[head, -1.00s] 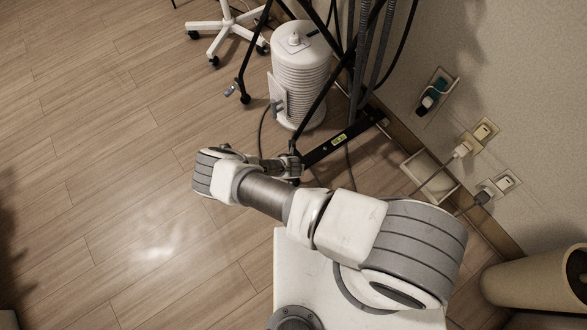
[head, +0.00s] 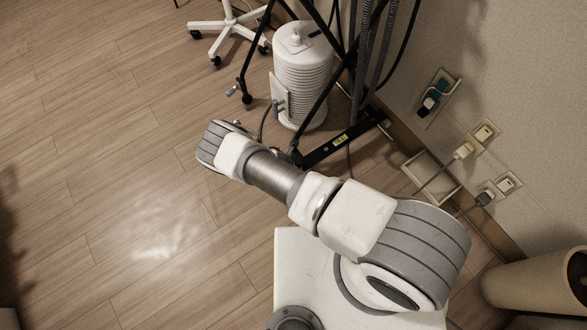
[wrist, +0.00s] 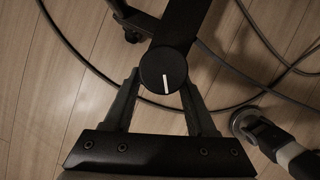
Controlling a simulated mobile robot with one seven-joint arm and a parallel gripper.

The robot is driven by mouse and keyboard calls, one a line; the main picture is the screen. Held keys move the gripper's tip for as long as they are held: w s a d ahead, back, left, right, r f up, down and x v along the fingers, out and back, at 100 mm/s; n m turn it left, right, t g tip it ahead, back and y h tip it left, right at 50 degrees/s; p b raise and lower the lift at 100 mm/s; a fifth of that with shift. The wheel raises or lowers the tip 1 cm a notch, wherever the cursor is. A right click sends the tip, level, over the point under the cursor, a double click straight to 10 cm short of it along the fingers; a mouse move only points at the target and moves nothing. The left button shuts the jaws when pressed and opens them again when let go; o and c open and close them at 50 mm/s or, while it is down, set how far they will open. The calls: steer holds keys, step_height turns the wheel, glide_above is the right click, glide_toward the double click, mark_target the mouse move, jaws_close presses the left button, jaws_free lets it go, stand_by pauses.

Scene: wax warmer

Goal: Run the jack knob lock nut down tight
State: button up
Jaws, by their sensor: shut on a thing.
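A round black knob (wrist: 165,70) with a white index line sits in the middle of the wrist view, at a black bar. The line stands nearly upright in that view. My gripper (wrist: 162,82) has its two dark fingers at the left and right sides of the knob, shut on it. No separate lock nut can be made out; anything beneath the knob is hidden. In the head view my wrist hides the knob and the fingers.
A white ribbed canister (head: 301,85) stands among black stand legs. A black bar with a green level vial (head: 341,140) lies beside it. Cables loop over the floor (wrist: 75,60). A wall with plugged outlets (head: 463,151) is at right.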

steer(key=m, duration=0.1)
steer(key=m+g, duration=0.1)
steer(key=m, duration=0.1)
steer(key=m+h, duration=0.1)
steer(key=shift+w+a+m, duration=0.25)
steer(key=shift+w+m, duration=0.05)
steer(key=shift+w, duration=0.05)
steer(key=m, duration=0.1)
steer(key=m+g, duration=0.1)
steer(key=m, duration=0.1)
steer(key=shift+w+a+m+g+h, duration=0.1)
steer(key=shift+w+m+g+h, duration=0.2)
steer(key=shift+h, duration=0.1)
steer(key=m, duration=0.1)
steer(key=m+g, duration=0.1)
steer(key=m, duration=0.2)
steer(key=shift+w+g, duration=0.25)
steer(key=shift+g, duration=0.15)
steer(key=shift+w+m+g, duration=0.2)
steer(key=shift+m+g, duration=0.5)
steer(key=shift+m, duration=1.4)
steer(key=o, duration=1.4)
